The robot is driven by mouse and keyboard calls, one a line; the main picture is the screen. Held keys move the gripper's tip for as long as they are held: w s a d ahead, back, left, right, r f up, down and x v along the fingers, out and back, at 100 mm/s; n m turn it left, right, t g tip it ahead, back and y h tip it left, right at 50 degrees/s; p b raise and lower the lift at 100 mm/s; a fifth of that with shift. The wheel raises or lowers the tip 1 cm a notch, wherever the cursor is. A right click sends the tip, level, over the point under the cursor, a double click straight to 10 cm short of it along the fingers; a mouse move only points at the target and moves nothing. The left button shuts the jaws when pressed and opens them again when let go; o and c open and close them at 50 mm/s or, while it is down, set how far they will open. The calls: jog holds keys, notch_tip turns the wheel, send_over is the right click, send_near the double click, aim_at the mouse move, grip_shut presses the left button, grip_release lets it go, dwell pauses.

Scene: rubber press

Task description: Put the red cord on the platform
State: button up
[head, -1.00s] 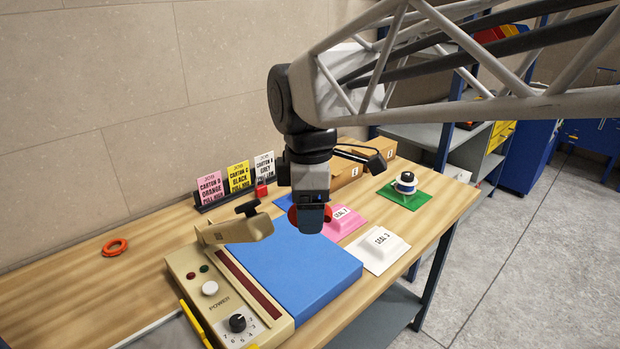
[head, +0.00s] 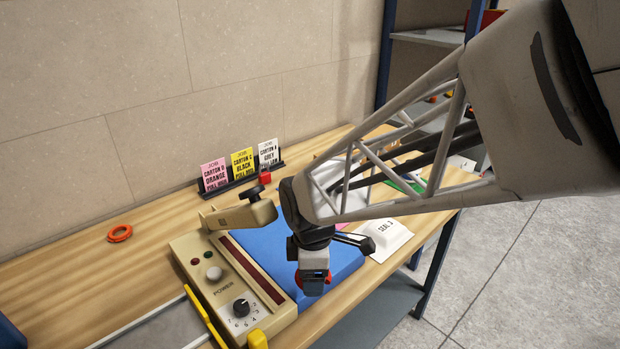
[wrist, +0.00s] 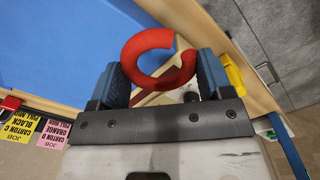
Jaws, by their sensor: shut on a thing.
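The red cord is a thick, C-shaped ring with a gap; it shows clearly in the wrist view (wrist: 135,55). My gripper (wrist: 163,78) is shut on it, with one blue finger on each side. In the head view my gripper (head: 313,286) hangs low over the near part of the blue platform (head: 264,240), and a bit of red cord (head: 328,278) shows beside the fingers. The platform also fills the upper left of the wrist view (wrist: 60,40). I cannot tell whether the cord touches the platform.
A beige control box (head: 215,280) with knobs runs along the platform's left side, and a press arm (head: 238,216) reaches over its back. An orange ring (head: 119,233) lies on the table at left. Job cards (head: 242,168) stand behind.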

jog(key=shift+w+a, duration=0.1)
jog(key=shift+w, duration=0.05)
jog(key=w+a, duration=0.2)
jog(key=w, duration=0.2)
jog(key=w+a+f, duration=0.1)
jog(key=w+a, duration=0.1)
jog(key=w, duration=0.3)
jog(key=w+a, duration=0.2)
jog(key=w, duration=0.3)
jog(key=shift+w+a+f, duration=0.1)
jog(key=shift+a+f, duration=0.1)
jog(key=shift+a, duration=0.15)
jog(key=shift+f, duration=1.75)
jog(key=shift+f, duration=0.1)
jog(key=o, duration=0.9)
